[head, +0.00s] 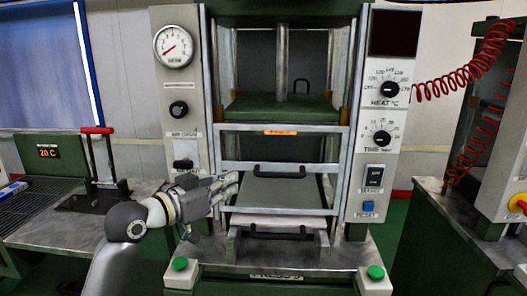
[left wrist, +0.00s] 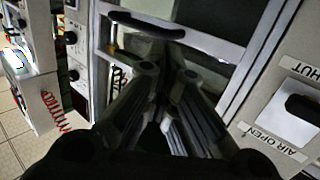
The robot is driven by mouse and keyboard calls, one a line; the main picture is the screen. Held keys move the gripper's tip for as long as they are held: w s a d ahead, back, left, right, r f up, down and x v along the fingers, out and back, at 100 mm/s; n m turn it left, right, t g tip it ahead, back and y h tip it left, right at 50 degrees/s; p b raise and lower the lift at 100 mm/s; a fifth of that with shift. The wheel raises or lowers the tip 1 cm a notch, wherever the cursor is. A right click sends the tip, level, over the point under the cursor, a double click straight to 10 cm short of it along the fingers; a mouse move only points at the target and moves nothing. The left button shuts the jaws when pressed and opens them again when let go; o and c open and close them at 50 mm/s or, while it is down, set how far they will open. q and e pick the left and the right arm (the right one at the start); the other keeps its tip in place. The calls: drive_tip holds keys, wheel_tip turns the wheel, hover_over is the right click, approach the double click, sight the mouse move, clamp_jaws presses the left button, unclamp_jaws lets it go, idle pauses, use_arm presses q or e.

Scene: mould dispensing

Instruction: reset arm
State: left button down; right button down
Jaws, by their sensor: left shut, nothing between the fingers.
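My left gripper (head: 230,183) is in front of the left side of the press, level with its lower opening, fingers pointing right. It is shut and empty. In the left wrist view the closed fingers (left wrist: 168,72) show close up, below a dark handle (left wrist: 146,25) on the press; I cannot tell whether they touch anything. The press (head: 282,112) has a green upper plate and a lower mould plate (head: 280,190) with dark handles (head: 279,171). My right gripper is not in view.
A panel with a gauge (head: 174,46) and an air switch (head: 183,165) stands beside my gripper; the switch also shows in the left wrist view (left wrist: 303,108). A red-handled lever (head: 97,131) stands on the left bench. Green buttons (head: 180,264) sit at the press's front edge. A red coiled hose (head: 455,82) hangs right.

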use_arm(q)
drive_tip(key=s+a+f+n+g+y, duration=0.1)
drive_tip(key=s+f+g+y, duration=0.1)
drive_tip(key=s+f, duration=0.5)
drive_tip(key=s+f+n+g+y, duration=0.1)
drive_tip(key=s+f+y, duration=0.15)
drive_tip(key=f, duration=0.95)
drive_tip(key=s+a+f+n+g+y, duration=0.1)
drive_tip(key=s+f+g, duration=0.1)
drive_tip(key=s+f, duration=0.5)
drive_tip(key=s+a+f+n+g+y, duration=0.1)
drive_tip(key=s+a+f+g+y, duration=0.15)
drive_tip(key=s+f, duration=0.6)
drive_tip(key=s+a+f+n+g+y, duration=0.1)
drive_tip(key=s+a+f+g+y, duration=0.3)
drive_tip(key=s, duration=0.7)
wheel_tip(320, 180, down, 28)
drive_tip(key=s+h, duration=0.2)
drive_tip(key=s, duration=0.1)
drive_tip(key=s+a+f+g, duration=0.1)
drive_tip(key=s+a+f, duration=0.1)
drive_tip(key=s+f, duration=1.3)
drive_tip(key=shift+s+a, duration=0.25)
drive_tip(key=shift+s, duration=0.45)
